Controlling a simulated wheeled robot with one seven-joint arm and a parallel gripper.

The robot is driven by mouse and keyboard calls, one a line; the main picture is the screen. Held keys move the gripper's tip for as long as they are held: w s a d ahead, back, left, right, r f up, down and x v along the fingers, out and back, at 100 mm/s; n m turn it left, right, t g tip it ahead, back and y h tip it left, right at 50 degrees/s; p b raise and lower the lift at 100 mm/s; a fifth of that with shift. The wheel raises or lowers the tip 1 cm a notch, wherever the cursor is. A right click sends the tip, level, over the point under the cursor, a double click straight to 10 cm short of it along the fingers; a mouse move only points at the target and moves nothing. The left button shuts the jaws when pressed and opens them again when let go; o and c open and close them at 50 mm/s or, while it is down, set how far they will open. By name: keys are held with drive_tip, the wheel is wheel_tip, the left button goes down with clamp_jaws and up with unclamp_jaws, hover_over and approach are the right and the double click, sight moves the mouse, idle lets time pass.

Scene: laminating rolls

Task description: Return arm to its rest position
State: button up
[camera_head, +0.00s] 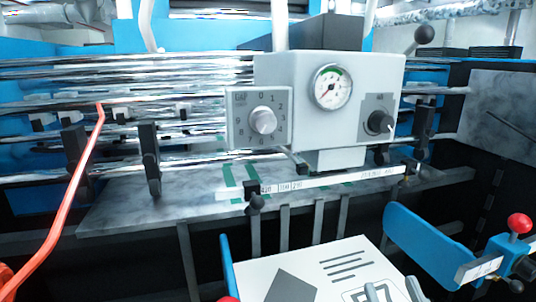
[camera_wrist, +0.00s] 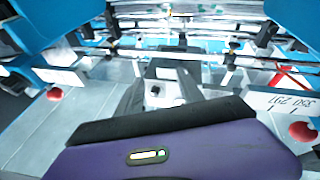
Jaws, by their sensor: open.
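My gripper (camera_wrist: 165,130) fills the bottom of the wrist view as a purple housing with a thick black front edge and a small lit label. Its fingertips cannot be made out, and nothing is seen held in it. I cannot make out the gripper for sure in the head view. The wrist view looks over the housing toward bright metal rollers and blue side frames.
A grey control box (camera_head: 328,95) with a dial, gauge and knob stands before shiny rollers (camera_head: 120,68). A marked rail (camera_head: 330,180) runs below it. A red-orange hose-like piece (camera_head: 70,195) rises at left. A white printed panel (camera_head: 325,270) and red knob (camera_head: 519,223) are near.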

drive_tip(key=s+d+f+m+g, duration=0.1)
drive_tip(key=s+f+g, duration=0.2)
drive_tip(key=s+f, duration=0.7)
drive_tip(key=s+d+f+m+g, duration=0.1)
drive_tip(key=s+f+g, duration=0.2)
drive_tip(key=s+f, duration=0.7)
drive_tip(key=s, duration=0.8)
drive_tip(key=shift+d+g+h, duration=0.15)
drive_tip(key=shift+g+h, duration=0.25)
